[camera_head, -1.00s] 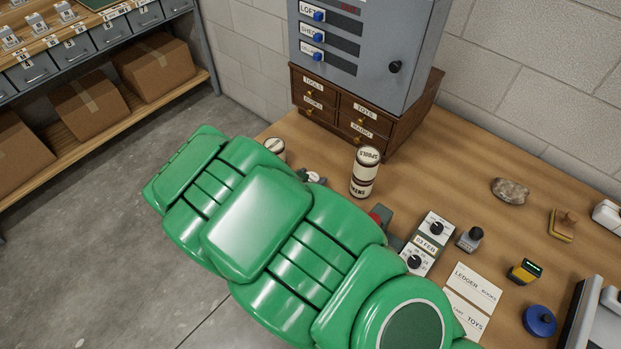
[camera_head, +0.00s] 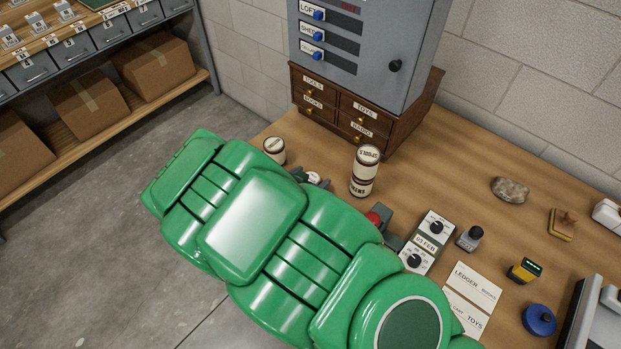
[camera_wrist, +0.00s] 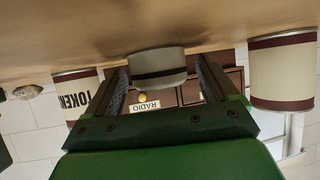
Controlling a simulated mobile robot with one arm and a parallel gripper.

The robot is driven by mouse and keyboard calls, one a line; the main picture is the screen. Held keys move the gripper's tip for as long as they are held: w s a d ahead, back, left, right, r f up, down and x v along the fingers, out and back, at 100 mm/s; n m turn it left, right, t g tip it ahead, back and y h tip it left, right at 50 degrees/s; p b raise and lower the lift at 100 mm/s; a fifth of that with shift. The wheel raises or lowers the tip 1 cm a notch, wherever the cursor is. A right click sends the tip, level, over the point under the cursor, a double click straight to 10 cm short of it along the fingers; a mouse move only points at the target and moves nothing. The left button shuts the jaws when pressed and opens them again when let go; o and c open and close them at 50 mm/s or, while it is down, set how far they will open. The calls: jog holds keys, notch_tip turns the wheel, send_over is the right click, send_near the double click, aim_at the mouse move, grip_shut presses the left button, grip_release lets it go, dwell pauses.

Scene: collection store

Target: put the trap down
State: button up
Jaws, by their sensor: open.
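A small, round, pale thing with a dark band, which looks like the trap (camera_wrist: 157,64), is between the two fingers of my gripper (camera_wrist: 160,85) in the wrist view, which is upside down. It appears to rest on the wooden bench top. Gaps show between it and the fingers, which stand apart. In the head view the trap (camera_head: 314,177) is a small white spot beside my green arm, left of the stacked tins. My gripper (camera_head: 312,179) is mostly hidden behind the arm there.
A cream tin (camera_head: 274,150) stands left of the trap, and stacked tins (camera_head: 366,171) stand right of it. Behind are labelled wooden drawers (camera_head: 362,113) under a grey cabinet (camera_head: 372,50). A dial box (camera_head: 428,243) and cards (camera_head: 472,290) lie to the right.

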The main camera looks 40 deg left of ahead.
jog(key=shift+v, duration=3.95)
jog(key=shift+s+a+f, duration=0.1)
jog(key=shift+a+f, duration=0.05)
jog(key=shift+a, duration=0.05)
